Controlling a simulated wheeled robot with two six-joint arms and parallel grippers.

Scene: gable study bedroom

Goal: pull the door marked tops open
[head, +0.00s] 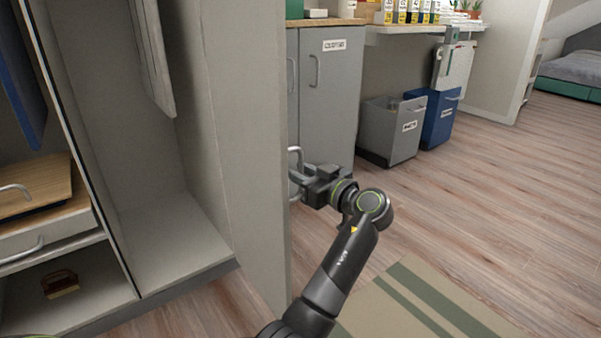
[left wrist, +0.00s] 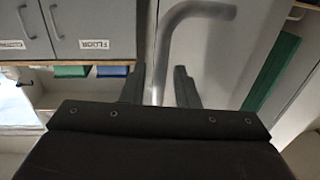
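A tall grey wardrobe door (head: 247,140) stands swung out from the wardrobe, nearly edge-on in the head view. No "tops" label shows; its outer face is mostly hidden. A curved grey handle (head: 294,158) sticks out past its far side. My left gripper (head: 303,178) is at this handle, beyond the door's edge. In the left wrist view the handle (left wrist: 163,62) runs between the two fingers of the left gripper (left wrist: 158,88), with gaps beside it, so the fingers look open around it. My right gripper is not in view.
The open wardrobe (head: 175,230) has a drawer (head: 45,232) and a small brown item (head: 60,284) at left. A grey cabinet (head: 330,100), a grey bin (head: 388,135) and a blue bin (head: 438,122) stand behind. Wooden floor is free at right; a striped rug (head: 410,305) lies in front.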

